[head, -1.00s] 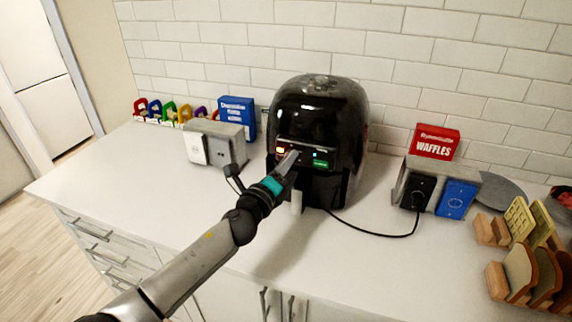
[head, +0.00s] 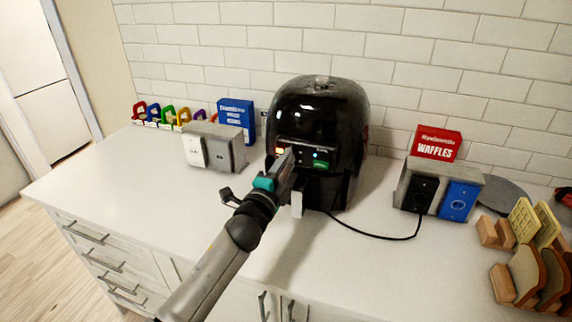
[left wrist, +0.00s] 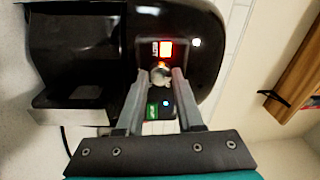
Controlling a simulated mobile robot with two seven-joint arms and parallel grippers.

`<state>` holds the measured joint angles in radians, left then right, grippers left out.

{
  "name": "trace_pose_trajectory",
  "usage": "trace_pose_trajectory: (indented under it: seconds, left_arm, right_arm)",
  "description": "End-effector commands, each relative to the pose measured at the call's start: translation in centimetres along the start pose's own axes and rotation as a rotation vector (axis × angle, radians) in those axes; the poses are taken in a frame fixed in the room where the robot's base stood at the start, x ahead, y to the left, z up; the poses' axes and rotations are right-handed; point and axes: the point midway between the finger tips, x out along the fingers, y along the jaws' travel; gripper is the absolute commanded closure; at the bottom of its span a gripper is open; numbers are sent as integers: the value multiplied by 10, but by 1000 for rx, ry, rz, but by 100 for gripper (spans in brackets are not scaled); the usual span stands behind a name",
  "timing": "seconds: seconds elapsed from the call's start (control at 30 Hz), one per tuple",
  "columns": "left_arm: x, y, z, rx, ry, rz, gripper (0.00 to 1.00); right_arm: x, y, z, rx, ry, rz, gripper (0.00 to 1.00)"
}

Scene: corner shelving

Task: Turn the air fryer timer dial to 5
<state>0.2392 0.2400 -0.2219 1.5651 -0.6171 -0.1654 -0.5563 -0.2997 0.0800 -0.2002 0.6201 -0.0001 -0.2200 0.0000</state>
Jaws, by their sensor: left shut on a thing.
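The black air fryer (head: 318,115) stands on the white counter against the tiled wall. Its front panel carries a lit orange-red display and a green label, and it also shows in the left wrist view (left wrist: 205,50). The timer dial (left wrist: 160,75) is a small round silvery knob between the display and the label. My left gripper (left wrist: 161,80) is at the panel with its two fingers on either side of the dial, shut on it. In the head view the left gripper (head: 288,160) hides the dial. The dial's setting cannot be read. My right gripper is not in view.
A grey outlet box (head: 225,150) and a blue box (head: 236,117) stand left of the fryer. Another outlet box (head: 428,172), a red waffles box (head: 436,142) and bread racks (head: 520,265) are at right. A black cord (head: 375,233) crosses the counter.

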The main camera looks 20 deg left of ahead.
Motion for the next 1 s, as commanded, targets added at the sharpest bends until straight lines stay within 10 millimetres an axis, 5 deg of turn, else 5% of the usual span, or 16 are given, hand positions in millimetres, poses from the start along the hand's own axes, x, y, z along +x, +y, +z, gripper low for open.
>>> trace_pose_trajectory:
  seconds: [0.7,0.73,1.0]
  left_arm:
    - [0,0,0,-82,-5,-4,100]
    - [0,0,0,-82,-5,-4,63]
    - [0,0,0,-81,-5,-4,34]
  right_arm:
    - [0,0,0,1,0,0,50]
    - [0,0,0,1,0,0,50]
    - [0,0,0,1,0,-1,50]
